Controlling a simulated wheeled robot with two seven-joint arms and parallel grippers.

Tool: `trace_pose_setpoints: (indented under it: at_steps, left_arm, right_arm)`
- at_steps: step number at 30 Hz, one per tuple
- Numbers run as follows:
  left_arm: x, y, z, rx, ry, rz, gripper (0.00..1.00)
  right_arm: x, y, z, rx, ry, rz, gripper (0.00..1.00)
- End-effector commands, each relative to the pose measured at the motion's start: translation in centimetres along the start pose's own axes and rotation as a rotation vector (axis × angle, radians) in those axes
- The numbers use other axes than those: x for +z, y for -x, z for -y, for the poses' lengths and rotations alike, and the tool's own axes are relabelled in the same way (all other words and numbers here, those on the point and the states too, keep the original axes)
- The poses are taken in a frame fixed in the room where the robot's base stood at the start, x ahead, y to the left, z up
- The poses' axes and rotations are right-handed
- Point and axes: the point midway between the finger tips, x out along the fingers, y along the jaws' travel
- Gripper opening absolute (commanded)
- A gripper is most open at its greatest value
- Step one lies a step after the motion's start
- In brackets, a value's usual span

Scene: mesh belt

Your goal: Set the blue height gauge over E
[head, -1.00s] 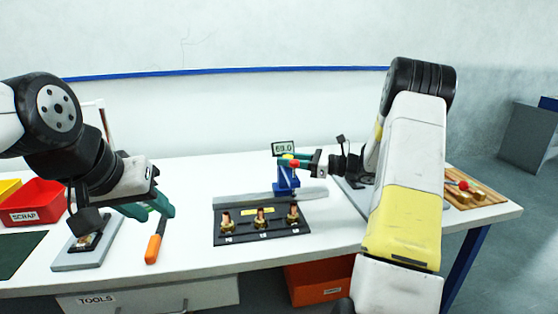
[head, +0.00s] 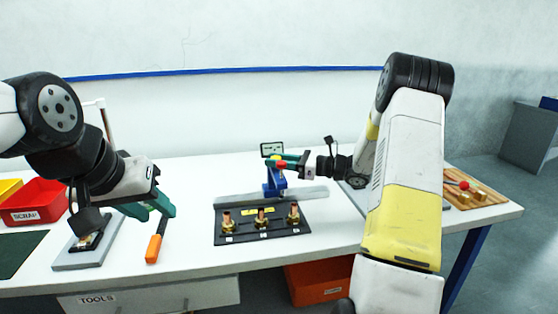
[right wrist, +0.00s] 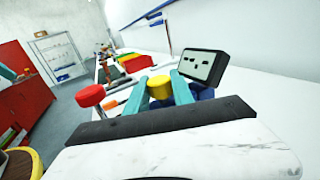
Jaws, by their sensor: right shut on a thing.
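The blue height gauge (head: 274,181) stands at the grey rail behind a black board (head: 226,238), its dark display (head: 272,149) on top. My right gripper (head: 284,163) reaches in from the right and is shut on the gauge near its top. In the right wrist view, the teal fingers close around a yellow knob (right wrist: 159,88) beside the display (right wrist: 203,67).
An orange-handled tool (head: 154,248) lies left of the board, near a grey plate (head: 80,261) with a small dark device. A red SCRAP bin (head: 35,205) stands farther left. A wooden board (head: 484,197) is at the right.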

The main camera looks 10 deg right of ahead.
Motion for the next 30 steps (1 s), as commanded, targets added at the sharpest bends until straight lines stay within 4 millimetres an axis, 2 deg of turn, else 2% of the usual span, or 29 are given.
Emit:
trace_pose_setpoints:
  at_steps: [1,3,7,11,18,19,20,30]
  left_arm:
    - [0.0,0.0,0.0,0.000,0.000,0.000,0.36]
    - [0.0,0.0,0.0,0.000,0.000,0.000,0.36]
    - [0.0,0.0,0.0,0.000,0.000,0.000,0.36]
    - [0.0,0.0,0.0,0.000,0.000,0.000,0.36]
    - [0.0,0.0,0.0,0.000,0.000,0.000,0.36]
    - [0.0,0.0,0.0,0.000,0.000,0.000,0.36]
    - [0.0,0.0,0.0,0.000,0.000,0.000,0.36]
    - [0.0,0.0,0.0,0.000,0.000,0.000,0.36]
  right_arm:
    - [0.1,-1.4,-0.8,0.006,-0.001,0.003,0.00]
    - [0.1,-2.9,-1.6,0.005,-0.001,0.003,0.00]
    - [0.1,-4.7,-2.5,0.003,-0.001,0.001,0.00]
    - [0.1,-5.4,-2.8,0.001,0.000,0.000,0.00]
    - [0.1,-5.3,-2.8,0.000,0.000,0.000,0.00]
    - [0.1,-5.3,-2.8,0.000,0.000,0.000,0.31]
    - [0.1,-5.3,-2.8,0.000,0.000,0.000,0.36]
    - [0.0,-5.1,-2.8,0.000,0.000,0.000,0.38]
